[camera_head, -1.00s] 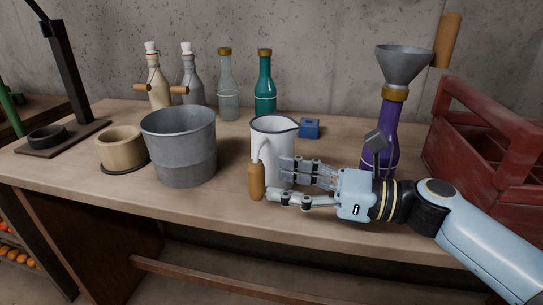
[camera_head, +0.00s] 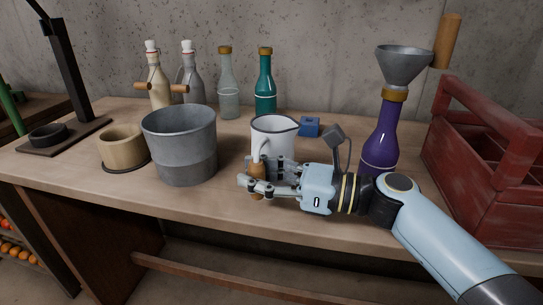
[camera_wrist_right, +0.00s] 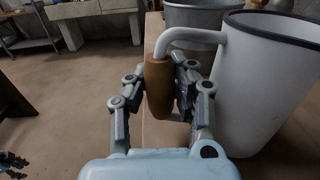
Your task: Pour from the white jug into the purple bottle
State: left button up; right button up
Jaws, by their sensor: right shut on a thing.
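The white jug (camera_head: 272,134) with a dark rim stands upright on the table, left of the purple bottle. My right gripper (camera_head: 257,188) is at its front, with its fingers shut on the jug's brown handle grip. In the right wrist view the fingers lie on both sides of the brown grip (camera_wrist_right: 159,90), and the white jug body (camera_wrist_right: 262,85) is at the right. The purple bottle (camera_head: 380,140) stands upright with a grey funnel (camera_head: 403,66) in its neck; my right arm hides its base.
A grey metal bucket (camera_head: 180,150) stands close left of the jug, with a wooden cup (camera_head: 122,147) beyond it. Several bottles stand behind, with a small blue block (camera_head: 310,126). A red crate (camera_head: 490,160) is at the right.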

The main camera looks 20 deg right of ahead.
grip_shut()
dwell(0.4)
notch_tip(320, 180, up, 10)
jog(key=shift+r+p, duration=0.1)
jog(key=shift+p, duration=1.1)
dwell(0.5)
